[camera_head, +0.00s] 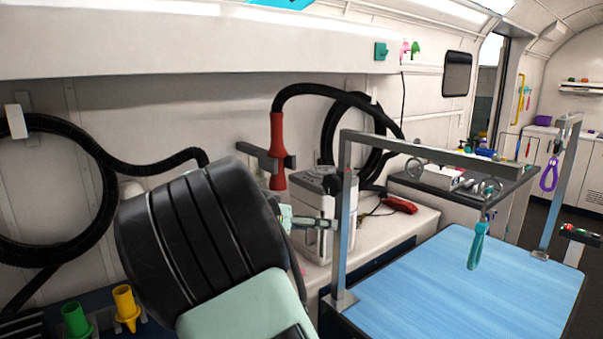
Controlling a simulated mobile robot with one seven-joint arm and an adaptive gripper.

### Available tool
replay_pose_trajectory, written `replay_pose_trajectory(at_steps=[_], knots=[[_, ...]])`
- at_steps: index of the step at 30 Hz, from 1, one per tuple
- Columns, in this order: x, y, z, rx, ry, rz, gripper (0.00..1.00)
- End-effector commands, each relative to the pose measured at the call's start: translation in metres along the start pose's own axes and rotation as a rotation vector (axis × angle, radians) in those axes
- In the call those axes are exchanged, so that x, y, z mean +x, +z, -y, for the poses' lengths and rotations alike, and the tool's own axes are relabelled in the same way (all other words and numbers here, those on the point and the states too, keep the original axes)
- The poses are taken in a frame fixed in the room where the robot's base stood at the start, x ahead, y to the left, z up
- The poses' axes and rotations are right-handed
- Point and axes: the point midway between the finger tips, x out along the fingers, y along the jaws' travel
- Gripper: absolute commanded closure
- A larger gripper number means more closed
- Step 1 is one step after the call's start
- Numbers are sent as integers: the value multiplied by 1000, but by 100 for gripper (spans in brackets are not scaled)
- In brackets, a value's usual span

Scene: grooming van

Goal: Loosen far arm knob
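The grooming table (470,285) has a blue top. A grey arm post (346,235) stands at its near left corner, with a long bar and a teal loop (478,245) hanging from it. A small dark shape (333,186) sits beside this post; I cannot tell if it is a knob. The far arm post (562,190) stands at the far right corner, with a purple loop (548,174). No knob is clear on it. My gripper (325,222) shows only partly beyond my dark arm, left of the near post and far from the far post. Its opening is unclear.
A red dryer nozzle (278,150) with a black hose hangs on the left wall. Green (76,320) and yellow (126,305) holders are at lower left. The tabletop is clear.

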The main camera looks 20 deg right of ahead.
Motion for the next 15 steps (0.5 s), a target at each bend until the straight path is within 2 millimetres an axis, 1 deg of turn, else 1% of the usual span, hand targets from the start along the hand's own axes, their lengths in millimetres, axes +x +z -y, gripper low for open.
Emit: replay_pose_trajectory(at_steps=[1,3,6,9,11,13,15], knots=[[-5,-20,4,9,42,-69,36],[-10,-39,10,37,86,-160,36],[-18,-59,20,71,123,-268,36],[-25,-71,26,96,141,-340,36],[-27,-76,29,106,145,-368,36],[-26,-79,30,112,148,-383,36],[-22,-81,29,115,150,-388,36]])
